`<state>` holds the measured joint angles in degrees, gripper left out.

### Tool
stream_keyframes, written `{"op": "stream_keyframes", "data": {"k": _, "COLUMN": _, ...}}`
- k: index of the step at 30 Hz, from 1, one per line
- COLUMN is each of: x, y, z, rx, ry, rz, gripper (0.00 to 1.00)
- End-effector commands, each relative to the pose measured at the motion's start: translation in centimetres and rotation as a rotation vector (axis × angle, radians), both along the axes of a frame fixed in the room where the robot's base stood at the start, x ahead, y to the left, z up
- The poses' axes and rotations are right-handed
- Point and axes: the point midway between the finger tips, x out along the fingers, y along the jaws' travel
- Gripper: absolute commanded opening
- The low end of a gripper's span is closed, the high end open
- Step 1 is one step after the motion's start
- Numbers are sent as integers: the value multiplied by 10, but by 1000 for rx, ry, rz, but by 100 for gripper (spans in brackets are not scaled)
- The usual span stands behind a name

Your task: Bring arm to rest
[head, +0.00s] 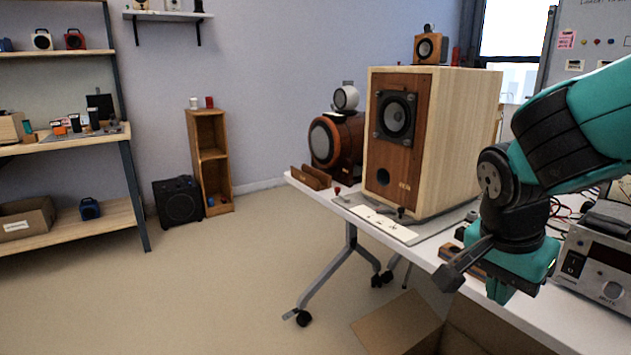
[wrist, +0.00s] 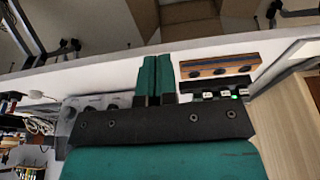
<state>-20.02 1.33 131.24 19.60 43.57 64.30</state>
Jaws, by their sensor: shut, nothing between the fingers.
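My teal gripper (head: 500,292) is low at the right of the head view, by the front edge of the white table (head: 565,325). In the wrist view its two teal fingers (wrist: 156,77) lie side by side, shut with nothing between them. My arm comes in from the right edge and bends down to the gripper. The gripper is empty and stands beside a wooden strip with dark round spots (wrist: 218,67). I cannot tell its exact height above the table.
A large wooden speaker (head: 457,140) stands on the table, left of my arm. A grey instrument box (head: 597,268) stands close right of my gripper. An open cardboard box (head: 400,322) is below the table edge.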

Motion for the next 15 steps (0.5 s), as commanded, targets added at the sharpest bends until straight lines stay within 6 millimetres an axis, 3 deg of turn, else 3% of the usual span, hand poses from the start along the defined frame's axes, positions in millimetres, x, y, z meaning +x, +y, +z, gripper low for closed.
{"op": "stream_keyframes", "data": {"k": 3, "x": -34, "y": 32, "z": 2, "rx": 125, "ry": 65, "rz": 489, "gripper": 0}}
{"op": "stream_keyframes", "data": {"k": 6, "x": -62, "y": 56, "z": 5, "rx": 206, "ry": 75, "rz": 850, "gripper": 0}}
{"op": "stream_keyframes", "data": {"k": 14, "x": -133, "y": 104, "z": 20, "rx": 341, "ry": -22, "rz": 1609, "gripper": 0}}
{"op": "stream_keyframes", "data": {"k": 15, "x": -140, "y": 108, "z": 30, "rx": 350, "ry": -40, "rz": 1682, "gripper": 0}}
